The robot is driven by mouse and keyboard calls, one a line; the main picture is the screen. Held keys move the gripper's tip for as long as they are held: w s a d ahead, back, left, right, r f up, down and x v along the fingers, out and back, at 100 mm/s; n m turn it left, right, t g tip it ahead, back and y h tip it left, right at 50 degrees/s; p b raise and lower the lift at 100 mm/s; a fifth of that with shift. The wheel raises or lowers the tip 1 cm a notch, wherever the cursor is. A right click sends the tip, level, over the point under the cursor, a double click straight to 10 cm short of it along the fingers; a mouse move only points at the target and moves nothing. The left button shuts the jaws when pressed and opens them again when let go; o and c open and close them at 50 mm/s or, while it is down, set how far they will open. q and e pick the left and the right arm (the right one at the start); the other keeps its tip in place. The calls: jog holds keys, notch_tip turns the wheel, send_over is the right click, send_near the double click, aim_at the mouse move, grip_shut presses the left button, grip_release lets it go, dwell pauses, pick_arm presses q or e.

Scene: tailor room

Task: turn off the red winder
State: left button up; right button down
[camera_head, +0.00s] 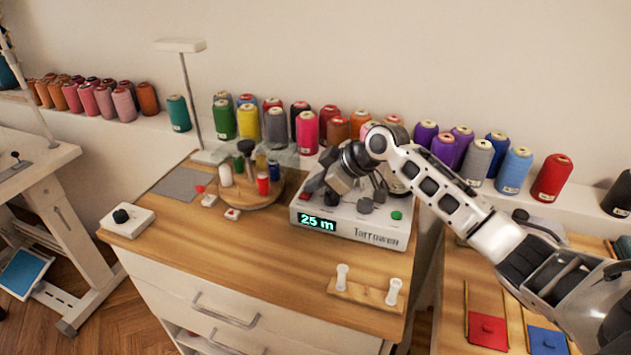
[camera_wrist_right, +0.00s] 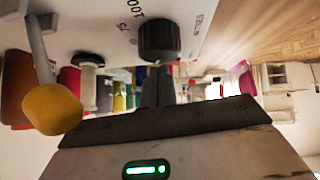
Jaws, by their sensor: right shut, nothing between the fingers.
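A white winding machine (camera_head: 352,232) stands on the wooden table, with a lit display (camera_head: 317,222) reading "25 m" and a green button (camera_head: 397,215) at its right. I see no machine that is clearly red. My right gripper (camera_head: 325,190) is over the machine's left part, shut and empty, and its arm hides part of the top. In the right wrist view the shut fingers (camera_wrist_right: 157,88) point at a black dial (camera_wrist_right: 158,40) on a white panel with numbers. I cannot tell whether they touch it. A yellow-ended lever (camera_wrist_right: 52,108) is beside them. My left gripper is not in view.
A round wooden stand (camera_head: 262,200) with small spools is left of the machine. A white box with a dark knob (camera_head: 128,220) sits at the table's left. A wooden holder with two white bobbins (camera_head: 365,291) lies in front. Thread cones line the ledge behind.

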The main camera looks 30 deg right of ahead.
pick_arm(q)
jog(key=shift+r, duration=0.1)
pick_arm(e)
jog(key=shift+s+a+f, duration=0.15)
pick_arm(q)
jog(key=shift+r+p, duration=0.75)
jog(key=shift+p, duration=0.1)
pick_arm(e)
jog(key=shift+s+a, duration=0.5)
